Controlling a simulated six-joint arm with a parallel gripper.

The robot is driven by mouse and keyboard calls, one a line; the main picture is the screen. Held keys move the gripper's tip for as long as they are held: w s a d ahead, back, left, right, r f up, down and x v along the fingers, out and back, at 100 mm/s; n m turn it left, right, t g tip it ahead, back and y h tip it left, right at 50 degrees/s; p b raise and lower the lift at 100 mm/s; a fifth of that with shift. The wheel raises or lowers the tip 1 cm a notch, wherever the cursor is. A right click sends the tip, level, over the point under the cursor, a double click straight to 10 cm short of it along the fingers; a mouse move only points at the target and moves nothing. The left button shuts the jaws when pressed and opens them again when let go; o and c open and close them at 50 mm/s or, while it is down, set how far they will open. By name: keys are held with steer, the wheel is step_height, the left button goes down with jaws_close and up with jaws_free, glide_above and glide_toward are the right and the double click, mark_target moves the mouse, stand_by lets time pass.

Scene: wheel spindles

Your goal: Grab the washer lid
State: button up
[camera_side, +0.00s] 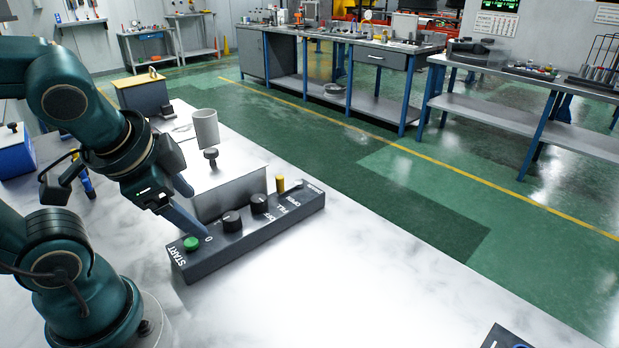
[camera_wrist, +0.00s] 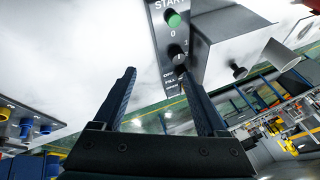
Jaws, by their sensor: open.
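The washer is a pale metal box (camera_side: 232,197) behind the dark control panel. Its lid appears to be the flat pale top with a dark round knob (camera_side: 210,154); the lid's edges blend into the bright table. The knob also shows in the wrist view (camera_wrist: 238,70), right of the fingers. My gripper (camera_side: 189,205) is open and empty. It points down near the START end of the panel, left of the box and apart from the knob. In the wrist view, the space between my fingers (camera_wrist: 158,76) holds no object.
The control panel (camera_side: 250,234) has a green button, black dials and a yellow peg, close by my fingers. A grey cup (camera_side: 205,128) stands behind the knob. A blue box (camera_side: 14,152) is at far left. The white table's front right is mostly clear.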

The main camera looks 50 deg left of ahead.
mark_target(211, 153)
steer(key=w+a+m+y, duration=0.3)
steer(key=a+m, duration=0.2)
steer(key=w+a+m+y, duration=0.3)
steer(key=a+m, duration=0.2)
steer(key=w+a+m+y, duration=0.2)
steer(key=a+m+y, duration=0.1)
steer(key=a+m, duration=0.2)
steer(key=shift+w+r+m+y, duration=0.3)
steer(key=shift+w+r+m, duration=0.1)
steer(key=shift+m, duration=0.2)
steer(key=w+f+m, duration=0.2)
steer(key=shift+f+m+t, duration=0.25)
steer(key=shift+m+t, duration=0.05)
steer(key=shift+f, duration=0.2)
steer(key=shift+w+a+f, duration=0.15)
steer(key=shift+a+f, duration=0.05)
steer(key=shift+x, duration=2.15)
jaws_close()
